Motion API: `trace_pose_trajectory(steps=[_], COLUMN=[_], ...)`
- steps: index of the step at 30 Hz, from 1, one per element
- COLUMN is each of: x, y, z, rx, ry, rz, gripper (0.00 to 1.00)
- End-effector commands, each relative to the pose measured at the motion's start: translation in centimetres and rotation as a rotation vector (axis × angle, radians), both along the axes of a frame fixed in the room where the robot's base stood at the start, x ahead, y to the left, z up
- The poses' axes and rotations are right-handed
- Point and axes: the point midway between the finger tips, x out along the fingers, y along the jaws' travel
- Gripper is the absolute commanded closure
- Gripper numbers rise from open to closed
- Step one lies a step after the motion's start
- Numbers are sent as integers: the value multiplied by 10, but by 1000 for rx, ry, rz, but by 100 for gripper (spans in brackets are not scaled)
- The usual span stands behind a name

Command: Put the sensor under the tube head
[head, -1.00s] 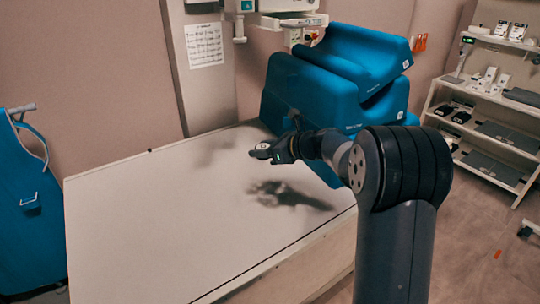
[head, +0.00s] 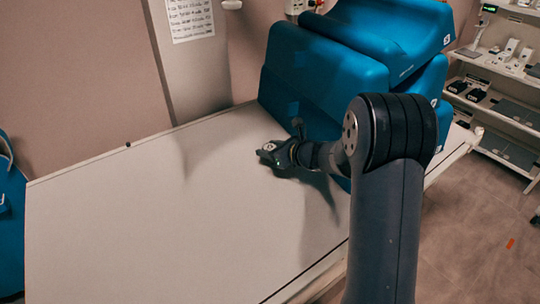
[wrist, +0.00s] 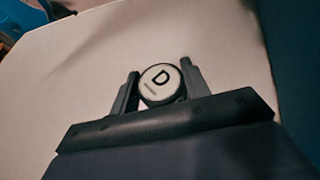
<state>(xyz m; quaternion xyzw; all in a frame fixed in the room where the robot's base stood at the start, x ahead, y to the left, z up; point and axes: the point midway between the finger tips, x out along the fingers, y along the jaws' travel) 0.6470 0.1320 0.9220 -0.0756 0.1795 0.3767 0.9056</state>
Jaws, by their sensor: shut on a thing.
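The sensor is a small round white disc with a black "D" on its face, seen in the wrist view (wrist: 161,80). My gripper (wrist: 159,68) is shut on it, with one dark finger on each side. In the head view, my gripper (head: 266,152) is low over the pale table, in front of the blue cushions, and the sensor shows small and pale at its tip. I cannot tell whether the sensor touches the table. The tube head is not clearly in view; only bits of white equipment (head: 232,4) show at the top edge.
The pale table top (head: 150,215) is clear to the left and front. Large blue cushions (head: 325,80) stand on its far right part, close to my arm. A blue item (head: 10,215) is at the left edge. Shelves (head: 500,95) stand at right.

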Motion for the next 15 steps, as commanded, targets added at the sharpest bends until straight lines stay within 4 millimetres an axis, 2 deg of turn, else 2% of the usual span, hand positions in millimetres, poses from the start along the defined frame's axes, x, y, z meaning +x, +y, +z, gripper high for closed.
trace_pose_trajectory(steps=[1,4,15], x=[0,0,0], y=[0,0,0], z=[-10,-21,-25], rx=[0,0,1], ry=[5,2,-1], rz=[1,1,0], gripper=[80,80,80])
